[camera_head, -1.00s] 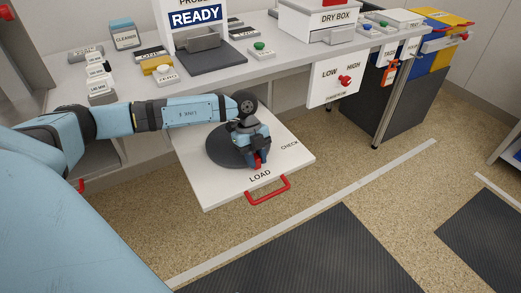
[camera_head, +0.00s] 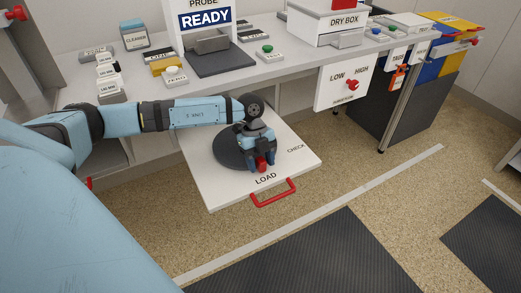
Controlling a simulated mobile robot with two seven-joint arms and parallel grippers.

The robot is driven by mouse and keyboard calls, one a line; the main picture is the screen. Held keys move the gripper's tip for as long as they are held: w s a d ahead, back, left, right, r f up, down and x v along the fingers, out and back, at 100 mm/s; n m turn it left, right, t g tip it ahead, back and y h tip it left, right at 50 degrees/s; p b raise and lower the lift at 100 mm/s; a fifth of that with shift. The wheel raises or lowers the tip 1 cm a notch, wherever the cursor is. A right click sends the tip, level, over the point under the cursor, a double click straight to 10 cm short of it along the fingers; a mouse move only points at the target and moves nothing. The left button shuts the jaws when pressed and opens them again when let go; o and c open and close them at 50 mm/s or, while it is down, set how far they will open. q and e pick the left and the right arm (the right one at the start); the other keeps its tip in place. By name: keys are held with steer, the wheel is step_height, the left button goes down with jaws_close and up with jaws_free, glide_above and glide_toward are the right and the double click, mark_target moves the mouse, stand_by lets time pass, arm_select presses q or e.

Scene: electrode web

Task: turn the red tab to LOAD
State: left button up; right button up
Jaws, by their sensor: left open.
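The red tab (camera_head: 261,164) shows on the front edge of the dark round turntable (camera_head: 229,150), just behind the word LOAD (camera_head: 265,179) on the white pull-out board (camera_head: 215,193). The word CHECK (camera_head: 296,148) is printed further right on the board. My left gripper (camera_head: 261,161) points down over the tab, with its fingers on either side of it. The gripper is open; whether the fingers touch the tab cannot be told. My left arm hides part of the turntable. My right gripper is not in view.
A red handle (camera_head: 274,194) is on the board's front edge. Above stands a bench with a READY probe (camera_head: 205,19), buttons and a dry box (camera_head: 342,22). A LOW/HIGH switch panel (camera_head: 341,88) hangs at right. The floor in front is clear.

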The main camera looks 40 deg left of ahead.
arm_select(q)
steer(key=shift+w+a+r, duration=0.1)
steer(key=shift+a+r, duration=0.05)
steer(key=shift+r, duration=0.25)
steer(key=p+v, duration=0.3)
steer(key=v, duration=1)
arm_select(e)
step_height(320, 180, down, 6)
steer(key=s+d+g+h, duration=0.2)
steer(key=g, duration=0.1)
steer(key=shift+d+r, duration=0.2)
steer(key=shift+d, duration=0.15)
